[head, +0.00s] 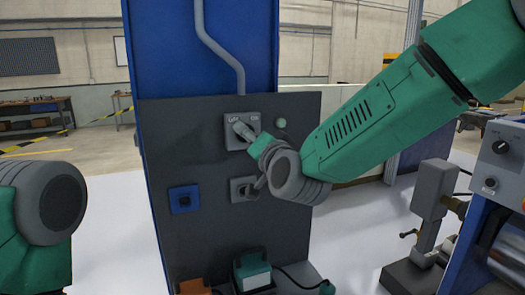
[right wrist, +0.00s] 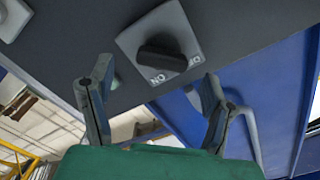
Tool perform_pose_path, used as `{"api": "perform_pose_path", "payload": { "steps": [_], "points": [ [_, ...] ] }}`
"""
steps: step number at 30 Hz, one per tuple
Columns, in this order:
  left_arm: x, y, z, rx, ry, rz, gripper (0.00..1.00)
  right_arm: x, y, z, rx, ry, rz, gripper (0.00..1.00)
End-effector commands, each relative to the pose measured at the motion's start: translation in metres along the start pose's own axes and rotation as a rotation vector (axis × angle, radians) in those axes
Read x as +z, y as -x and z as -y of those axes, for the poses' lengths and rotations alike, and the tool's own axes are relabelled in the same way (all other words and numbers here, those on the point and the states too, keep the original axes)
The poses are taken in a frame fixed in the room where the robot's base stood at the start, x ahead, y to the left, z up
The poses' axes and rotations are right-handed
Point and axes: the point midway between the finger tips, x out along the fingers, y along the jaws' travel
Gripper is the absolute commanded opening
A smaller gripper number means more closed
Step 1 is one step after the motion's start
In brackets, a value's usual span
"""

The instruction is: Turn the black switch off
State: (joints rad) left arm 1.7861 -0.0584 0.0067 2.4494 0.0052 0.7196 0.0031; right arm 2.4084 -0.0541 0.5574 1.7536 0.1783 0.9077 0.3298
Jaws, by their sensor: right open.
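The black switch (right wrist: 168,55) is a rotary knob on a pale square plate with ON and OFF labels, upside down in the right wrist view. In the head view its plate (head: 233,117) is high on the dark panel, and my gripper hides the knob. I cannot tell which label the knob points to. My right gripper (right wrist: 157,70) is open and empty, its fingers apart on either side of the plate's lower part in the wrist view. It reaches the plate from the lower right in the head view (head: 243,131). My left gripper is out of view.
The dark panel (head: 215,235) also carries a blue square fitting (head: 184,198), a grey fitting (head: 241,188) below the switch and a small pale green button (head: 281,123). A machine with dials (head: 500,150) stands at the right. A green-topped device (head: 252,272) sits low in front.

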Motion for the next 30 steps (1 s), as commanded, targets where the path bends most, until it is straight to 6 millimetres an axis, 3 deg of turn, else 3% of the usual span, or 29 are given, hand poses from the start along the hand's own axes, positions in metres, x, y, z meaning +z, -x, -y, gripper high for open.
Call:
{"api": "perform_pose_path", "payload": {
  "steps": [6, 12, 25, 28, 30],
  "points": [
    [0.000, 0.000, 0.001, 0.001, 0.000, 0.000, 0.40, 0.003, 0.046, 0.000, 0.002, 0.002, 0.005, 0.72],
    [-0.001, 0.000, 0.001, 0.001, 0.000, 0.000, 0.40, 0.004, 0.071, -0.001, 0.003, 0.001, 0.006, 0.72],
    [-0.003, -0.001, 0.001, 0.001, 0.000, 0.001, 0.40, 0.006, 0.078, -0.002, 0.005, 0.002, 0.007, 0.72],
    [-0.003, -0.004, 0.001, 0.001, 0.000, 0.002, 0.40, 0.016, 0.079, -0.017, 0.026, 0.014, 0.029, 0.72],
    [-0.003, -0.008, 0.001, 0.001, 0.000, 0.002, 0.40, 0.033, 0.083, -0.041, 0.060, 0.033, 0.065, 0.72]
  ]
}}
